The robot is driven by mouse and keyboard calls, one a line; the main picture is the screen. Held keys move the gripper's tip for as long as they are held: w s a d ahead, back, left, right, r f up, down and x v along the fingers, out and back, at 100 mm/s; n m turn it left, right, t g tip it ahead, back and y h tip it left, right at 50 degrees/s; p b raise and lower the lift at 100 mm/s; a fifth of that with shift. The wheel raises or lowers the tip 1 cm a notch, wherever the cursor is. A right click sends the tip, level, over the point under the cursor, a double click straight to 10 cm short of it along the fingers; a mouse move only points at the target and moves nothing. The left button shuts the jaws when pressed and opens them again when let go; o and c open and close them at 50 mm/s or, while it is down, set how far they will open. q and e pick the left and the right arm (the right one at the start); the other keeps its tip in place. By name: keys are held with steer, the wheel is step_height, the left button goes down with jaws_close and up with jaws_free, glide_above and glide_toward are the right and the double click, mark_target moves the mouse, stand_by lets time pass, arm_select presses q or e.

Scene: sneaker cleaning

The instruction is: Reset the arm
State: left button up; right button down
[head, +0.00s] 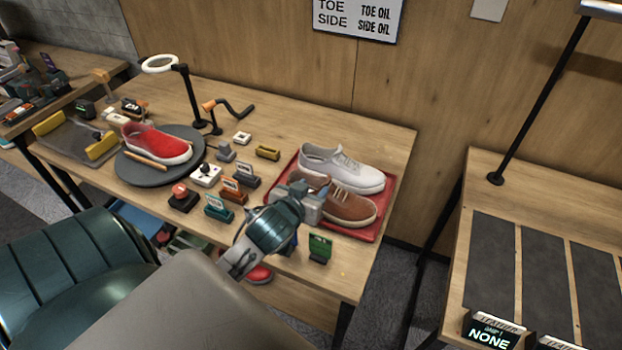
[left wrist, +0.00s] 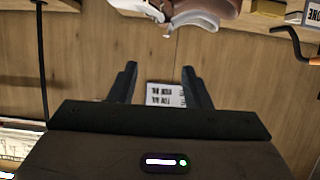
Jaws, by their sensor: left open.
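My left arm reaches over the table, and its gripper (head: 305,205) is in front of the brown shoe (head: 350,207) in the head view, overlapping the shoe's left part. In the left wrist view the two dark fingers (left wrist: 160,84) stand apart with nothing held between them. The wall sign shows beyond them. A white sneaker (head: 342,167) and the brown shoe sit on a red tray (head: 383,212). Parts of the shoes show at the top of the left wrist view. I cannot tell whether the gripper touches the shoe. My right gripper is out of view.
A red shoe (head: 157,142) stands on a round dark turntable (head: 130,172) at left. Several small labelled blocks stand between it and the tray, with a green one (head: 320,248) near the front edge. A ring lamp (head: 160,63) rises behind. Another table (head: 487,190) stands at right.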

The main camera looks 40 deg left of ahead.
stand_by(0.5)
arm_select(q)
steer(key=s+d+f+m+g+h, duration=0.1)
steer(key=s+d+f+g, duration=0.2)
steer(key=s, duration=0.4)
steer(key=s+d+f+m+g, duration=0.2)
steer(key=s+f+g, duration=0.1)
steer(key=s+f, duration=0.3)
steer(key=s+d+f+m+g+h, duration=0.1)
steer(key=s+d+f+g, duration=0.2)
steer(key=s, duration=0.6)
steer(key=a+f+g+b, duration=0.1)
steer(key=a+f+b, duration=0.1)
steer(key=f, duration=1.4)
steer(key=a+f+g+b, duration=0.1)
steer(key=a+f, duration=0.1)
steer(key=f, duration=1.4)
steer(key=s+f+b, duration=0.1)
steer(key=s+f, duration=0.7)
steer(key=f, duration=0.3)
steer(key=s+a+f+g+b, duration=0.1)
steer(key=s+f, duration=0.8)
steer(key=f, duration=0.2)
steer(key=shift+a+f+n+b, duration=0.15)
steer(key=shift+a+n+b, duration=0.05)
steer(key=shift+n+b, duration=0.2)
steer(key=shift+s, duration=0.1)
